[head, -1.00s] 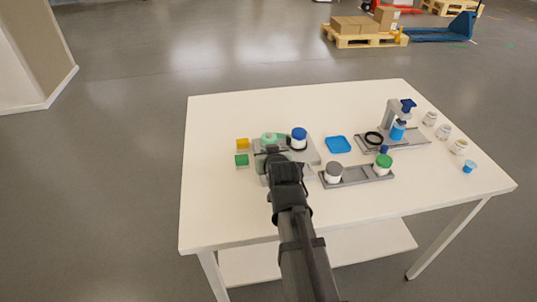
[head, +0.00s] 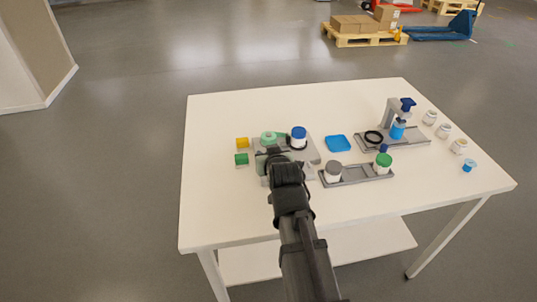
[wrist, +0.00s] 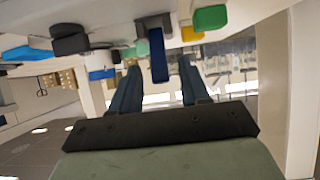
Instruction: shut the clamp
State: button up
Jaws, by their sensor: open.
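A grey fixture plate (head: 313,153) lies on the table left of centre. It carries a green ring-like part (head: 268,138) and a white jar with a blue lid (head: 299,137). My gripper is low over the front of this fixture and hides part of it in the head view. In the wrist view my gripper (wrist: 160,68) is open, its two fingers apart. A dark blue upright bar (wrist: 158,58), apparently the clamp's handle, shows between them; contact cannot be told. The green part (wrist: 141,48) and blue-lidded jar (wrist: 101,73) show beyond, upside down.
Yellow (head: 242,143) and green (head: 242,159) blocks lie left of the fixture. A tray (head: 352,176) with two jars, a blue dish (head: 338,144) and a press stand (head: 390,112) are to the right. Several small jars line the right edge. The table's front left is clear.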

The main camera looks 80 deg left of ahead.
jog(key=v, duration=1.2)
